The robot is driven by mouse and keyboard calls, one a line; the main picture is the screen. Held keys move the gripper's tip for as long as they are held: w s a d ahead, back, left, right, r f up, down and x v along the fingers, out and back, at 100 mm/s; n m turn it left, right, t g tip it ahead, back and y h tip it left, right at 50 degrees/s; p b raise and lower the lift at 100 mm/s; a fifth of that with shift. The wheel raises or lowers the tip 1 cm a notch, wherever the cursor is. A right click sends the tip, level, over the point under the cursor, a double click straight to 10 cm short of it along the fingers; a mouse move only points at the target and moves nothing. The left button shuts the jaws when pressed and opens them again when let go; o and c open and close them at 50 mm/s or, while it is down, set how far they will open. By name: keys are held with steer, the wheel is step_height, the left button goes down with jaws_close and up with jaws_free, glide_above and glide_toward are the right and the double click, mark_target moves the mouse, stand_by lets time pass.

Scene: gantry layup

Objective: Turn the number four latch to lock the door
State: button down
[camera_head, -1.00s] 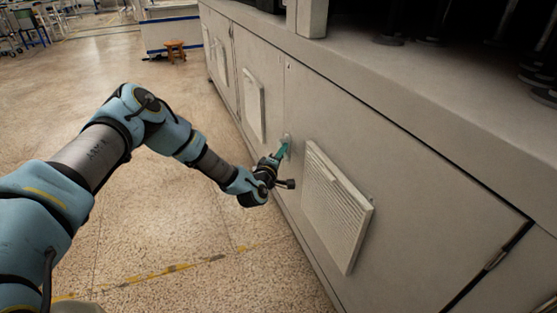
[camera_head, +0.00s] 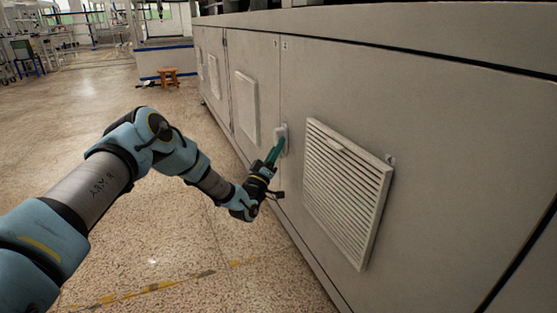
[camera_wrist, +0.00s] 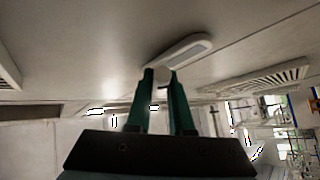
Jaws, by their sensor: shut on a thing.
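The latch (camera_head: 282,132) is a small pale fitting on the grey cabinet door (camera_head: 430,150), beside the seam with the panel to its left. In the wrist view its pale oblong plate (camera_wrist: 190,48) lies slanted across the panel face. My gripper (camera_head: 277,147) reaches the latch with its teal fingers. The wrist view shows the gripper (camera_wrist: 162,75) shut on a small pale part of the latch between the fingertips. The fingers partly hide that part. The door looks flush with the panels around it. I cannot read a number four on it.
A slatted vent (camera_head: 342,190) stands out from the door just right of my gripper. Another vent (camera_head: 246,107) is on the panel to the left. Open speckled floor (camera_head: 180,260) lies left of the cabinet.

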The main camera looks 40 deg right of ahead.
steer(key=shift+w+d+f+m+g+h+b, duration=0.1)
steer(key=shift+w+f+m+g+h+b, duration=0.15)
steer(key=shift+m+g+h+b, duration=0.55)
steer(key=shift+m, duration=0.3)
steer(key=c, duration=0.8)
jaws_free()
steer(key=shift+r, duration=0.1)
steer(key=p+v, duration=0.1)
steer(key=v, duration=1)
steer(key=shift+p, duration=0.35)
